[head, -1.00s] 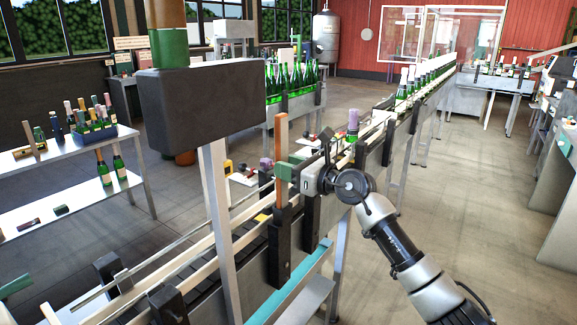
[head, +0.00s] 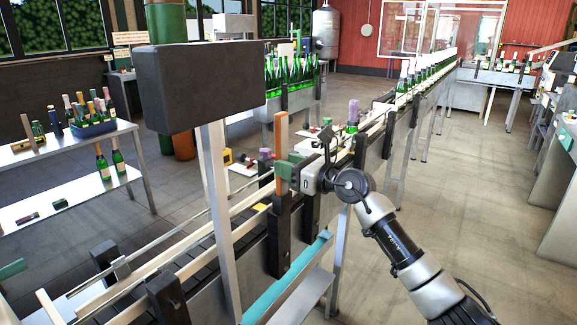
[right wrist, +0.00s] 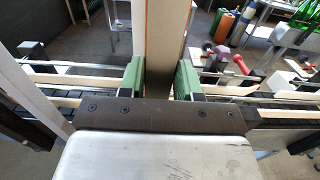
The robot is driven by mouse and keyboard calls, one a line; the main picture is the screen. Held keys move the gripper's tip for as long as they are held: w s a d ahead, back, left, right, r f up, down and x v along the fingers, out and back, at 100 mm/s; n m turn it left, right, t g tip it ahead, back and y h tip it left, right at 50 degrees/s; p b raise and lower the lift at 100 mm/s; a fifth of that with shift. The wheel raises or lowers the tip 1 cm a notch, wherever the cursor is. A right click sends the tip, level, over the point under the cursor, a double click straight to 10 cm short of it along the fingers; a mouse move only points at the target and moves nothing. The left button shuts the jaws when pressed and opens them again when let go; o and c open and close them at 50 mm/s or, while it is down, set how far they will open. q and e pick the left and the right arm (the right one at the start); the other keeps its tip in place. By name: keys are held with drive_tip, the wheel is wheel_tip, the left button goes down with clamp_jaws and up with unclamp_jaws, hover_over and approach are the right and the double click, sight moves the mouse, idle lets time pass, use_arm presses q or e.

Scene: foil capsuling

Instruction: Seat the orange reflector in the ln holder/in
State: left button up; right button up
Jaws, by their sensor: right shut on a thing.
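The orange reflector (head: 281,135) is a tall, narrow upright slab at the conveyor's near side. My right gripper (head: 285,172) is shut on it with green fingers, partway up the slab. In the right wrist view the slab (right wrist: 163,40) stands between the green pads of the right gripper (right wrist: 161,80). The black holder (head: 282,230) is directly below the slab at the rail. Whether the slab's lower end is inside the holder cannot be told. A teal piece (head: 12,270) at the left edge may be part of my left gripper.
A large dark box (head: 207,87) on a pale post stands left of the slab. Conveyor rails (head: 200,240) run along the line, with a second black bracket (head: 312,208) close to the holder. A purple-topped bottle (head: 353,115) stands farther along. Open floor lies to the right.

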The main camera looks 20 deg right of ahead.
drive_tip(key=o, duration=1)
drive_tip(key=shift+w+f, duration=0.1)
drive_tip(key=shift+f, duration=0.2)
drive_tip(key=shift+b+v, duration=1.2)
drive_tip(key=shift+v, duration=4.3)
